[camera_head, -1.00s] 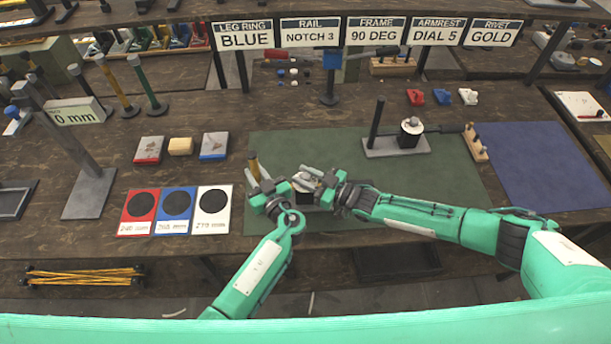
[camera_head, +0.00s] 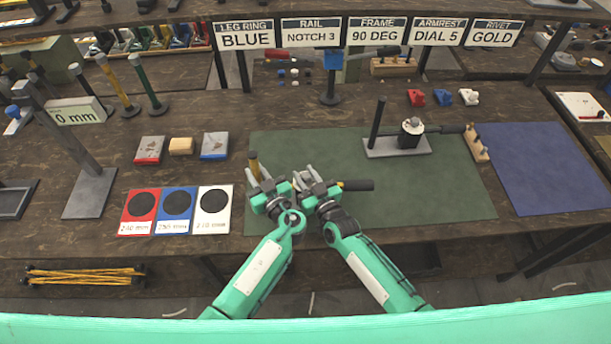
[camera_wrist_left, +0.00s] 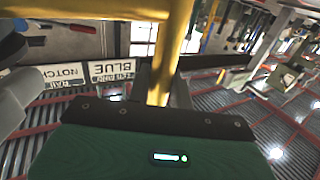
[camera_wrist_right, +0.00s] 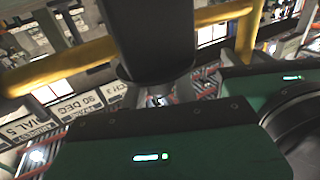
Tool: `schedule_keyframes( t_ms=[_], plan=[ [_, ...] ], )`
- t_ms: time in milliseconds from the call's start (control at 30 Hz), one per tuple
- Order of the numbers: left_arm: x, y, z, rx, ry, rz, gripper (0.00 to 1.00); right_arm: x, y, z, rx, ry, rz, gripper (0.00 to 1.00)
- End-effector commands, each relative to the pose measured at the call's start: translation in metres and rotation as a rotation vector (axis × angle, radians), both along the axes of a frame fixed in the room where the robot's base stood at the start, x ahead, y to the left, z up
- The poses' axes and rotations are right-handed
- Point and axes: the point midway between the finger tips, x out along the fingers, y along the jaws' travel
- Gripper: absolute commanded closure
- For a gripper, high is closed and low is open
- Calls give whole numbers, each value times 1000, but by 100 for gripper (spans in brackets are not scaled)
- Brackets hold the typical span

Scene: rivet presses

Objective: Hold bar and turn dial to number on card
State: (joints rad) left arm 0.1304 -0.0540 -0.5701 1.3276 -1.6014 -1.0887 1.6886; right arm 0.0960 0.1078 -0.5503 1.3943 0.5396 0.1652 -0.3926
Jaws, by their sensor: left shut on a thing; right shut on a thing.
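The ARMREST card (camera_head: 437,31) reads DIAL 5. My left gripper (camera_head: 261,183) is shut on the yellow bar (camera_head: 253,163), at the left edge of the green mat (camera_head: 460,192). The bar runs into the jaws in the left wrist view (camera_wrist_left: 165,60). My right gripper (camera_head: 316,182) is close beside it, shut on a dark rounded piece (camera_wrist_right: 150,40); I cannot tell whether this is the dial. A black bar end (camera_head: 358,185) with a yellow part sticks out right of my right gripper. The dial's face and numbers are hidden by the grippers.
A grey base (camera_head: 385,150) with a black post and a white-topped knob stands behind on the mat. Red, blue and white cards (camera_head: 212,208) lie to the left. A blue mat (camera_head: 550,165) lies to the right. The mat's front right is clear.

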Motion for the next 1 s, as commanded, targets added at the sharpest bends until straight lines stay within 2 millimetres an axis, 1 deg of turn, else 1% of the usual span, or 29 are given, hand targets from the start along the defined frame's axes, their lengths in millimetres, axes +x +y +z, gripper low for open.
schedule_keyframes(
  t_ms=[33,67,400,900,933,1000],
  plan=[
    [-1,-4,-1,-2,3,-8,100,0,5,4,12,-4,-19,93],
    [-1,-4,-1,-2,3,-8,100,0,5,5,12,-4,-30,93],
    [-1,-4,-2,-2,5,-8,100,0,4,4,7,-2,-110,93],
    [-1,-4,-2,-2,5,-7,100,-1,3,2,3,0,-119,93],
    [-1,-3,-2,-2,5,-7,100,-1,3,2,3,0,-119,66],
    [-1,-3,-2,-2,5,-7,100,-1,3,1,2,1,-120,53]
  ],
)
